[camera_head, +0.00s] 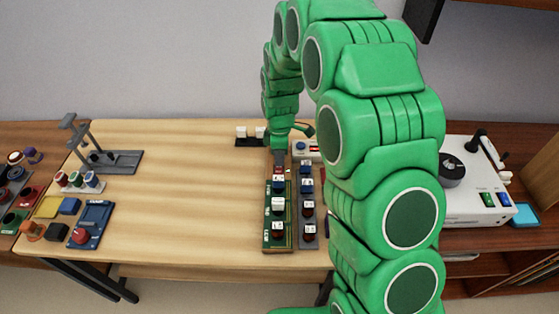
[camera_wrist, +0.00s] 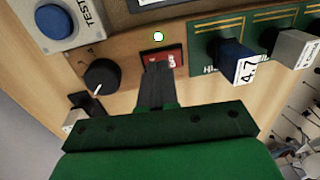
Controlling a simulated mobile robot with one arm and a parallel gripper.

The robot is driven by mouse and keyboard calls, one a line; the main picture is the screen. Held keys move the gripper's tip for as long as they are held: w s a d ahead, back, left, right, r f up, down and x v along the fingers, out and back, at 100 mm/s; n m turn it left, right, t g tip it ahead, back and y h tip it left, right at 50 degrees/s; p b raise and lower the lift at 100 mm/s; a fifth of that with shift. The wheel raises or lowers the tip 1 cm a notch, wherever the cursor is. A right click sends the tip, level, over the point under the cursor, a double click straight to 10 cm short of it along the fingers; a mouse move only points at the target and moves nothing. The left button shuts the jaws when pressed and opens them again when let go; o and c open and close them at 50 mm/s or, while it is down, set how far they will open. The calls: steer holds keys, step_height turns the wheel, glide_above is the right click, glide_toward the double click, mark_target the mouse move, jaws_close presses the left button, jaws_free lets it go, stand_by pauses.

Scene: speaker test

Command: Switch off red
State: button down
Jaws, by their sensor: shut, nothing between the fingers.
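The red rocker switch (camera_wrist: 172,57) sits in a black frame on a wooden panel in the wrist view. It has white marks that are too small to read. In the head view the red switch (camera_head: 279,170) shows just below my gripper. My gripper (camera_wrist: 157,70) is shut and empty, its dark fingertips over the left part of the switch and hiding some of it. I cannot tell whether they touch it. In the head view my gripper (camera_head: 279,158) points down at the top end of the green board.
A black knob (camera_wrist: 100,76) and a blue TEST button (camera_wrist: 57,21) lie left of the switch. A green board (camera_wrist: 219,28) with a blue block marked 4.7 (camera_wrist: 236,61) lies right. The table's middle left (camera_head: 190,170) is clear. A white device (camera_head: 480,185) stands right.

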step_height(320, 180, up, 12)
steer(key=w, duration=0.1)
steer(key=shift+w+r, duration=0.25)
steer(key=shift+w, duration=0.15)
steer(key=shift+s, duration=0.8)
steer(key=f, duration=0.4)
steer(key=s+f, duration=0.1)
steer(key=f, duration=0.4)
steer(key=s+f, duration=0.1)
steer(key=f, duration=0.4)
